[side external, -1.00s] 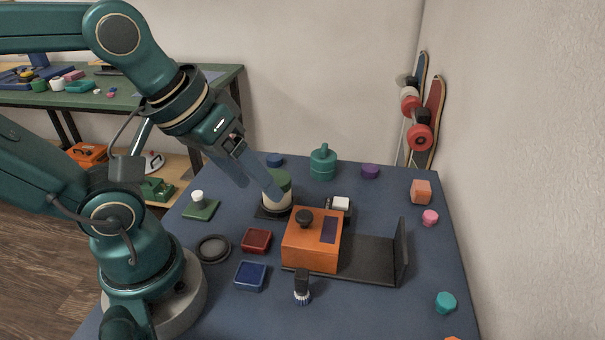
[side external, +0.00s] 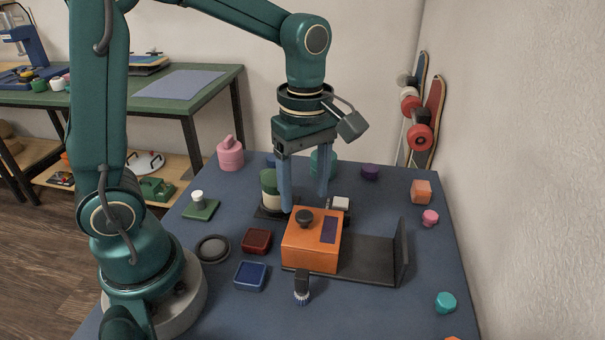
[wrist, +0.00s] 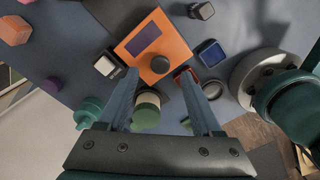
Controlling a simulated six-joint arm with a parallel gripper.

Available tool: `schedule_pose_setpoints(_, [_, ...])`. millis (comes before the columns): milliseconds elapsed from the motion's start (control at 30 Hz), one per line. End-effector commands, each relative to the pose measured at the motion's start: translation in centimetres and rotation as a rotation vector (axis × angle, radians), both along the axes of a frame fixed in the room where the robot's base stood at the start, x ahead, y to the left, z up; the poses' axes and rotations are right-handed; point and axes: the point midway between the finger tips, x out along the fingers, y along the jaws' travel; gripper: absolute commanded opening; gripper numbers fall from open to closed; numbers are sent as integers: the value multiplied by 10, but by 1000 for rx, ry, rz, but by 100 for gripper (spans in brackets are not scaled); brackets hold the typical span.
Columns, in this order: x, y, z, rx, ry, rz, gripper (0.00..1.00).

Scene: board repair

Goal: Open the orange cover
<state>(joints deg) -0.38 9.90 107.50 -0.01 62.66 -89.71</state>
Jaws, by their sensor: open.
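The orange cover (side external: 312,255) is a box shape with a dark round knob (side external: 304,218) and a dark panel on top. It sits closed over the left part of a dark base plate (side external: 365,260) with an upright end wall. My gripper (side external: 305,203) points down with its fingers apart, just behind and above the cover, holding nothing. In the wrist view the cover (wrist: 175,48) and the knob (wrist: 160,64) lie ahead of the open fingers (wrist: 157,85). Neither finger appears to touch the knob.
A green-and-cream cylinder (side external: 270,200) stands behind the cover. A red tray (side external: 257,241), a blue tray (side external: 251,275), a dark ring (side external: 213,249) and a brush (side external: 302,288) lie left and in front.

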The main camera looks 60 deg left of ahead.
Motion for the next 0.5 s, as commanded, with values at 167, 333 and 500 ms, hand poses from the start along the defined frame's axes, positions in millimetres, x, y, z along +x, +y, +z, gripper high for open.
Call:
schedule_pose_setpoints(167, [-1,0,-23,0,4,-1,66])
schedule_pose_setpoints(333, [-1,0,-35,0,1,-1,66])
schedule_pose_setpoints(500, [0,0,-37,0,-2,-1,66])
